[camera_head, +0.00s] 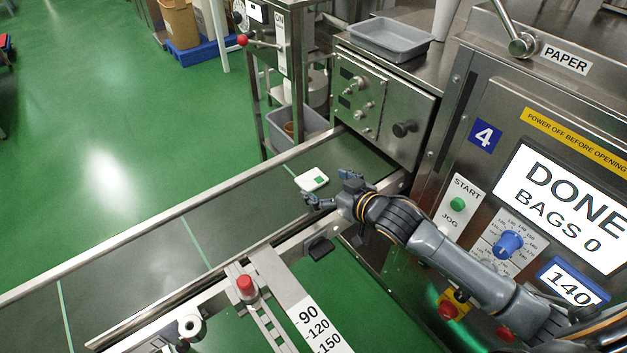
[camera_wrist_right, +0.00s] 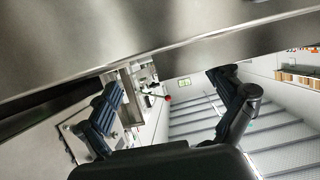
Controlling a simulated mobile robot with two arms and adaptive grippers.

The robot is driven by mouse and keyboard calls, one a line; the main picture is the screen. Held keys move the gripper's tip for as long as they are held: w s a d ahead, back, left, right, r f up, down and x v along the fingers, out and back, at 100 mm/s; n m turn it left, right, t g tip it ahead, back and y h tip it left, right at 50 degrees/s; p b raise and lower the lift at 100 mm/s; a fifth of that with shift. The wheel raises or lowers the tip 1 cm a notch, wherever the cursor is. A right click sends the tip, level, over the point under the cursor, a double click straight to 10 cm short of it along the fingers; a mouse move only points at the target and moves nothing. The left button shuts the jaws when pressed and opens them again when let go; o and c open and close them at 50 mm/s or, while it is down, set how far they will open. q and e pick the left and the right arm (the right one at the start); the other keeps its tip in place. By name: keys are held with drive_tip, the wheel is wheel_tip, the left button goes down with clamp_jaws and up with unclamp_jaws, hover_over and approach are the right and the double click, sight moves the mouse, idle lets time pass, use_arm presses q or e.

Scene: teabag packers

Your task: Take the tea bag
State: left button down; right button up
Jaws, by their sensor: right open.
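The tea bag (camera_head: 312,180) is a small white packet with a green square on it. It lies on the dark conveyor belt (camera_head: 240,215) in the head view, near the belt's far right end. My right gripper (camera_head: 328,189) is just right of and below the tea bag in the picture. Its fingers are apart with nothing between them; whether a fingertip touches the bag I cannot tell. In the right wrist view both fingers (camera_wrist_right: 168,95) are spread wide, and I cannot make out the tea bag there. My left gripper is not in view.
A steel machine (camera_head: 480,120) with a screen reading "DONE BAGS 0" stands at the right. Metal rails (camera_head: 170,220) edge the belt. A red button (camera_head: 245,284) and a numbered scale (camera_head: 310,315) sit in front. A grey tray (camera_head: 392,38) is on the machine top behind.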

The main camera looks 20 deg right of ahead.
sight(313, 179)
drive_tip(key=shift+x, duration=1.55)
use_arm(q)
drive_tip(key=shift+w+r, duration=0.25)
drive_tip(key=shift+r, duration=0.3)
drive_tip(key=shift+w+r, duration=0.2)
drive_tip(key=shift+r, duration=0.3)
use_arm(e)
drive_tip(key=shift+f, duration=0.1)
drive_tip(key=shift+s, duration=0.1)
drive_tip(key=shift+c, duration=0.5)
drive_tip(key=c, duration=0.7)
